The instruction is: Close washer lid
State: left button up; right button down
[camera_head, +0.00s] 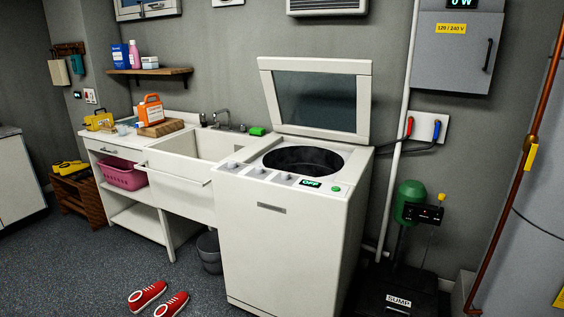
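A white top-loading washer (283,237) stands right of the middle in the head view. Its lid (316,98), a white frame around a dark glass pane, stands raised at the back, leaning against or close to the wall. The round dark drum opening (303,160) is uncovered. The front control strip has several knobs and a display (311,184) reading OFF, with a green button beside it. Neither of my grippers is in view.
A sink counter (184,155) adjoins the washer on the left. A sump unit (400,296) and pipes stand to its right. Red shoes (147,296) lie on the floor in front, and a grey bin (209,251) stands beside the washer. The floor at left front is otherwise clear.

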aim_at(364, 69)
jog(key=i+j+u, duration=0.25)
jog(key=i, duration=0.45)
jog(key=i+u, duration=0.25)
jog(key=i, duration=0.45)
